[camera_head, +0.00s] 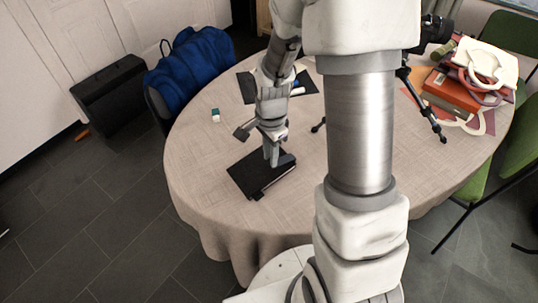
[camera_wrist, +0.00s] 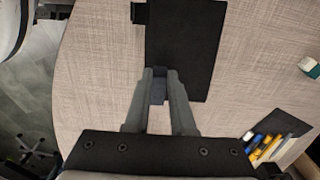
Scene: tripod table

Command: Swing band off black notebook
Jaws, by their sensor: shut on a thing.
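The black notebook (camera_head: 246,182) lies flat on the table, with its dark cover up in the wrist view (camera_wrist: 185,45). My gripper (camera_head: 271,158) points down at the notebook's far edge. A small black piece (camera_wrist: 138,13) sticks out from the notebook's left edge.
A small green and white block (camera_head: 216,115) and a dark sheet with pens (camera_wrist: 270,140) lie on the table (camera_head: 200,155). A black tripod (camera_head: 430,112) and a pile of books and bags (camera_head: 465,85) are at the right. Cloth around the notebook is clear.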

